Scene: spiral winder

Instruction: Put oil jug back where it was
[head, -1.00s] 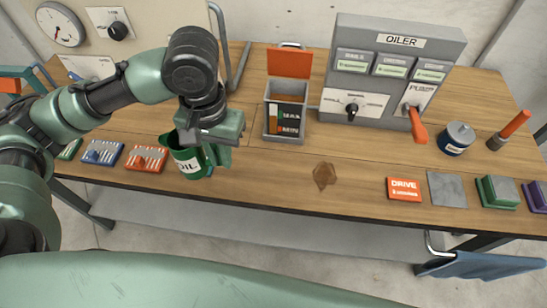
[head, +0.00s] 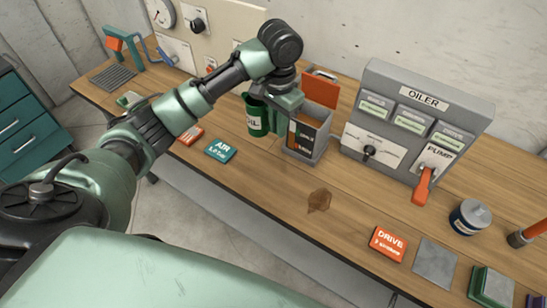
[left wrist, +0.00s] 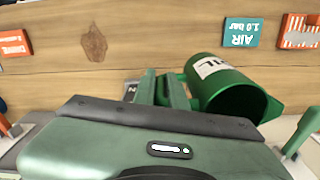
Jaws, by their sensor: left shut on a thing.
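The green oil jug (head: 256,118) with a white OIL label hangs in my left gripper (head: 283,104), left of the grey open box beside the oiler. In the left wrist view the fingers (left wrist: 160,88) are shut at the jug's handle, and the jug (left wrist: 212,82) shows its open mouth. I cannot tell how far its base is above the bench. A brown stain (head: 319,201) lies on the bare bench top nearer the front; the stain (left wrist: 94,42) also shows in the left wrist view. My right gripper is out of view.
The open grey box (head: 306,145) with its red lid raised stands right of the jug. The oiler (head: 415,115) with a red pump lever (head: 424,186) is further right. The AIR tag (head: 220,151) and DRIVE tag (head: 389,243) lie near the front edge. Wood around the stain is clear.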

